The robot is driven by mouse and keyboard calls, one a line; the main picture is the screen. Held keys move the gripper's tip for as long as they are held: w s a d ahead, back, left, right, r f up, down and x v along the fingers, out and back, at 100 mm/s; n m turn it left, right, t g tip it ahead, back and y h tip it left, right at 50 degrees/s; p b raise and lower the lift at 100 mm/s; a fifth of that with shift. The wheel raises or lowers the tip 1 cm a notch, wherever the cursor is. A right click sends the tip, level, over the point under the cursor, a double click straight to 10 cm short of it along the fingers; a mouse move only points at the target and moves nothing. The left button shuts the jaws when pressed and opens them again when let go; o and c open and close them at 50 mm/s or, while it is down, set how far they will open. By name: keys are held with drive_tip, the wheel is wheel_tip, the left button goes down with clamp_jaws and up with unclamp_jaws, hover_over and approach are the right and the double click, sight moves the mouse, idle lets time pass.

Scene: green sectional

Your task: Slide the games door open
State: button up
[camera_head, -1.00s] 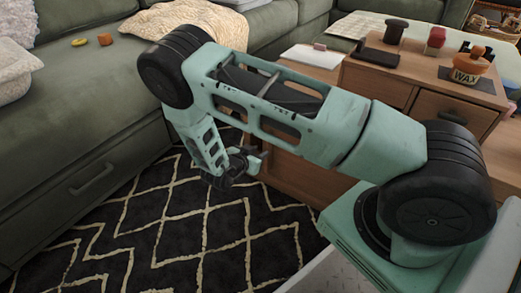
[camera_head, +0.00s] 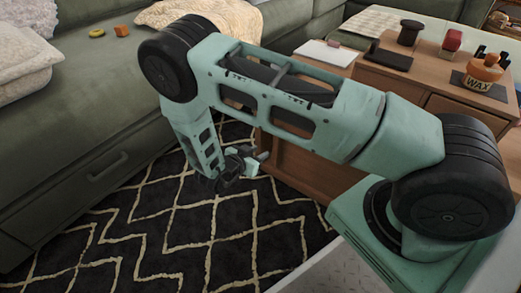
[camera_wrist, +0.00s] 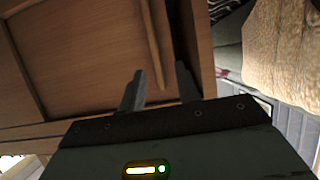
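The wooden cabinet (camera_head: 285,165) stands just behind and to the right of my gripper (camera_head: 245,165) in the head view; my arm hides much of its front. In the wrist view its brown wooden panel (camera_wrist: 85,50) fills the left and middle, with a thin upright strip (camera_wrist: 151,45) just beyond the fingertips. I cannot tell for sure whether this panel is the games door or whether the strip is its handle. My gripper (camera_wrist: 158,82) has its two fingers apart with nothing between them. Whether a finger touches the wood is unclear.
A green sofa (camera_head: 100,120) with a drawer front below runs along the left. A patterned black rug (camera_head: 180,240) lies clear between sofa and cabinet. On the cabinet top are a wax jar (camera_head: 480,82), a red-topped bottle (camera_head: 452,42), a dark spool-shaped thing (camera_head: 409,32) and a white pad (camera_head: 328,53).

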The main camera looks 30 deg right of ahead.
drive_tip(key=p+v, duration=0.3)
drive_tip(key=v, duration=0.7)
drive_tip(key=shift+p, duration=0.35)
idle(0.3)
drive_tip(key=shift+p, duration=0.35)
drive_tip(key=shift+f, duration=0.1)
